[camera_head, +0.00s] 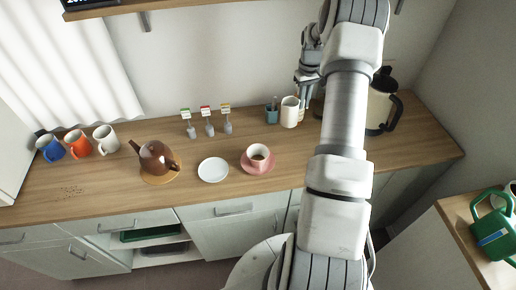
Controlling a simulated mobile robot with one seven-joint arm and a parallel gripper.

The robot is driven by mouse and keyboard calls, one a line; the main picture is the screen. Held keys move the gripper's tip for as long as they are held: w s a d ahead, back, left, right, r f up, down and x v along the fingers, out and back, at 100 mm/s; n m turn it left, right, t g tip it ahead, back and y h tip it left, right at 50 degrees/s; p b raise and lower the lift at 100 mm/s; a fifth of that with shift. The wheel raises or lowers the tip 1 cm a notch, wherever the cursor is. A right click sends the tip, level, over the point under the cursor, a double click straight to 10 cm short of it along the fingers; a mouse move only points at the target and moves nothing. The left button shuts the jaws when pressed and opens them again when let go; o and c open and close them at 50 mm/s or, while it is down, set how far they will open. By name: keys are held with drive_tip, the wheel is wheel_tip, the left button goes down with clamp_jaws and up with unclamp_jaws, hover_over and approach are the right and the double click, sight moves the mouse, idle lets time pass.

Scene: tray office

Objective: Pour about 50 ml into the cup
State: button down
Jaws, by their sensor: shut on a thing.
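A pink cup (258,153) stands on a pink saucer (249,168) in the middle of the wooden counter, with some brown liquid inside. A tall white vessel (289,113) stands upright near the wall, behind and right of the cup. My gripper (303,98) is at the right side of this white vessel and appears shut on it. The fingertips are small and partly hidden, so the exact grip is unclear. A brown teapot (157,158) sits on an orange mat (160,179) left of the cup.
A white plate (213,170) lies between teapot and cup. A blue pen holder (271,115) and small labelled stands (208,128) are at the back. Blue (50,148), orange (77,144) and white (106,139) mugs stand left. A cream kettle (378,108) is partly behind my arm.

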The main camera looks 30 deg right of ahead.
sight(281, 124)
drive_tip(key=shift+s+d+r, duration=0.1)
drive_tip(key=shift+d+r, duration=0.15)
drive_tip(key=shift+d, duration=0.35)
wheel_tip(281, 124, down, 10)
drive_tip(key=a+f+h+b, duration=0.1)
drive_tip(key=a+h+b, duration=0.1)
drive_tip(key=b, duration=0.4)
drive_tip(key=a+h+b, duration=0.2)
drive_tip(key=b, duration=0.2)
drive_tip(key=a+r+h+b, duration=0.1)
drive_tip(key=a+h+b, duration=0.1)
drive_tip(key=b, duration=0.3)
drive_tip(key=a+h+b, duration=0.1)
drive_tip(key=h+b, duration=0.1)
drive_tip(key=b, duration=0.2)
drive_tip(key=shift+s+a+r+t, duration=0.3)
drive_tip(key=shift+a+r+t, duration=0.05)
drive_tip(key=shift+a+t, duration=0.05)
drive_tip(key=shift+a+r+h+b, duration=0.1)
drive_tip(key=shift+a+h+b, duration=0.05)
drive_tip(key=shift+h+b, duration=0.3)
drive_tip(key=shift+a+r+h+b, duration=0.3)
drive_tip(key=shift+h+b, duration=0.25)
drive_tip(key=shift+b, duration=0.3)
drive_tip(key=shift+a+r+h+b, duration=0.25)
drive_tip(key=shift+r+h+b, duration=0.2)
drive_tip(key=shift+h, duration=0.05)
